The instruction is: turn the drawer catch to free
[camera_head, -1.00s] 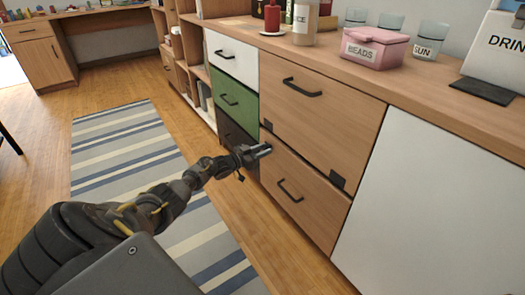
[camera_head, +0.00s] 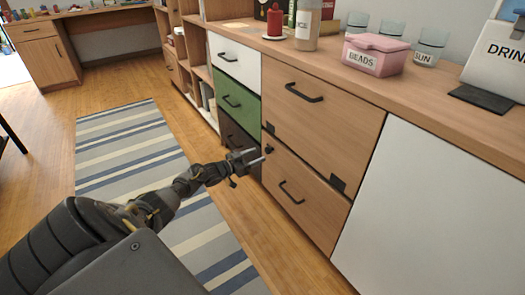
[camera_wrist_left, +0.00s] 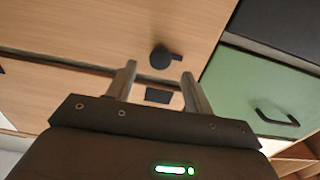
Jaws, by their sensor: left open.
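The drawer catch (camera_head: 268,149) is a small black knob on the lower wooden drawer (camera_head: 290,195), near its upper left corner. In the left wrist view, which is turned upside down, the catch (camera_wrist_left: 163,56) is round with a short lever pointing right. A black plate (camera_wrist_left: 158,95) is on the neighbouring wooden drawer front, beside the seam. My left gripper (camera_head: 258,157) is open and empty just left of the catch in the head view. In the left wrist view its fingertips (camera_wrist_left: 159,72) lie either side of the catch; contact is not evident. My right gripper is out of view.
The upper wooden drawer (camera_head: 340,105) has a black bar handle. White, green (camera_head: 236,99) and dark drawers stand to its left, a white panel (camera_head: 430,205) to its right. A pink BEADS box (camera_head: 375,55) and jars stand on the counter. A striped rug (camera_head: 130,145) covers the floor.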

